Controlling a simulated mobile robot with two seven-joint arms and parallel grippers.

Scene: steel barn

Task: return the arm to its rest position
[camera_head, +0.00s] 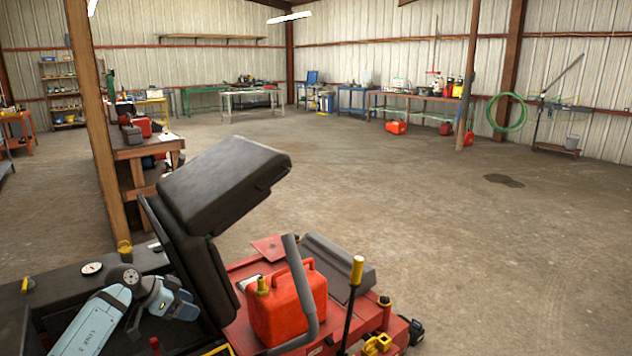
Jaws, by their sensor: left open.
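My left arm, with light blue and grey links, comes in at the lower left and bends at a dark round joint. Its end, with my left gripper (182,304), is low beside the dark seat (222,185) of a red riding machine (240,330). The gripper is open; its fingers are hard to make out and partly hidden, and I see nothing held. A red fuel can (285,305) with a yellow cap stands on the machine, to the right of the gripper and apart from it. My right gripper is not in view.
The seat back and a bent grey bar (300,290) rise close to the arm. A lever with a yellow knob (357,270) stands further right. A wooden post (92,130) and workbench (145,150) are behind. The concrete floor (450,240) is mostly clear.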

